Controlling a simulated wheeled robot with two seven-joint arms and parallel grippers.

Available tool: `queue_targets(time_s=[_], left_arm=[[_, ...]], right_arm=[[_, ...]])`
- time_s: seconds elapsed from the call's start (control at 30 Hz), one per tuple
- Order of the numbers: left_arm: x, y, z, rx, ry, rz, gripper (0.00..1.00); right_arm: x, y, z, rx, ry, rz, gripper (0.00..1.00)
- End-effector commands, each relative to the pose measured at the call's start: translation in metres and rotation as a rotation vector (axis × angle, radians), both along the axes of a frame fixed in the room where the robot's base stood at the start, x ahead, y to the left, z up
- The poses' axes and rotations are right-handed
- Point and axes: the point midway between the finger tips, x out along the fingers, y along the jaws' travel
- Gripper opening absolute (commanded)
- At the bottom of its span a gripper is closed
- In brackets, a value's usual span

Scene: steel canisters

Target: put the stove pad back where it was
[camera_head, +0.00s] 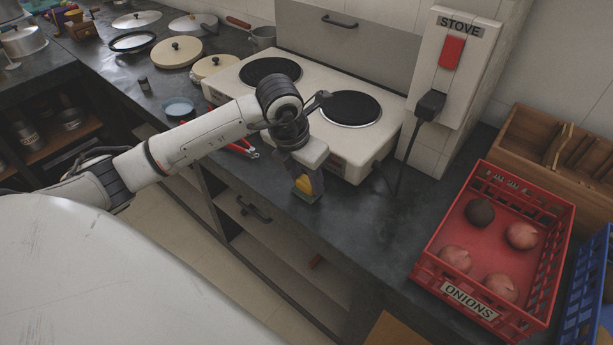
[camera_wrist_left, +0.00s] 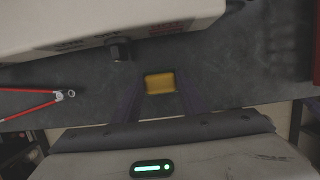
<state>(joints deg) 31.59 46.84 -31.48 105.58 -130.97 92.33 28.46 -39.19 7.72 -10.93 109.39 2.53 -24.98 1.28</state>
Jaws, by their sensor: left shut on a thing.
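The stove pad (camera_head: 303,185), a small yellow block with a green underside, is in the jaws of my left gripper (camera_head: 308,182). It is at the front edge of the dark counter, in front of the white stove (camera_head: 345,150). In the left wrist view the yellow pad (camera_wrist_left: 160,83) shows between the two dark fingers, over the counter. My left gripper is shut on it and points down. I cannot tell whether the pad touches the counter. My right gripper is not in view.
A red crate labelled ONIONS (camera_head: 424,262) stands at right. The STOVE switch box (camera_head: 424,150) has a black plug. Red-handled pliers (camera_wrist_left: 30,107) lie left of the pad. A blue dish (camera_head: 179,107) and lids (camera_head: 177,52) are further left. Counter right of the gripper is clear.

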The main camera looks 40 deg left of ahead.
Motion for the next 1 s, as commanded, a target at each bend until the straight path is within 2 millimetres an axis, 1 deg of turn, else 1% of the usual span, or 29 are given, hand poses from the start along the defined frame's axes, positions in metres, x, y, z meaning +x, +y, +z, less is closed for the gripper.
queue_targets(time_s=[0.13, 0.23, 0.27, 0.3, 0.37, 0.63, 0.73, 0.77, 0.87, 1.0], left_arm=[[0.0, 0.0, 0.001, 0.0, -0.001, 0.0, 0.17], [0.0, 0.0, -0.003, 0.0, -0.001, 0.0, 0.17], [0.0, 0.0, -0.002, -0.001, -0.001, 0.0, 0.42], [0.0, 0.0, -0.002, -0.001, -0.001, 0.0, 0.48], [0.0, 0.0, -0.002, -0.001, -0.001, 0.0, 0.57], [0.0, 0.0, -0.001, -0.001, -0.001, 0.0, 0.57], [0.0, 0.0, 0.004, -0.001, -0.001, 0.0, 0.57], [0.0, 0.0, 0.006, -0.001, -0.003, 0.0, 0.57], [-0.003, 0.001, 0.021, 0.0, -0.006, 0.0, 0.57], [-0.011, 0.001, 0.051, 0.0, -0.007, 0.0, 0.57]], right_arm=[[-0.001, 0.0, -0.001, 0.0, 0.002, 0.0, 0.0], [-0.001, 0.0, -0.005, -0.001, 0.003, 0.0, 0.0], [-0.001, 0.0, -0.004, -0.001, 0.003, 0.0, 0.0], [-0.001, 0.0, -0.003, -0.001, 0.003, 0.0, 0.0], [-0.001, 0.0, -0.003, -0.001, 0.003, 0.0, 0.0], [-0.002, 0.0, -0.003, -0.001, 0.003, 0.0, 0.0], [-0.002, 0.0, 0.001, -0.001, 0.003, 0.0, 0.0], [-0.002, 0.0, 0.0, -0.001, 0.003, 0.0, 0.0], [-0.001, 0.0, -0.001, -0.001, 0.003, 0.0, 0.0], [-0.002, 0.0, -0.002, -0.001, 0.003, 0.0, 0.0]])
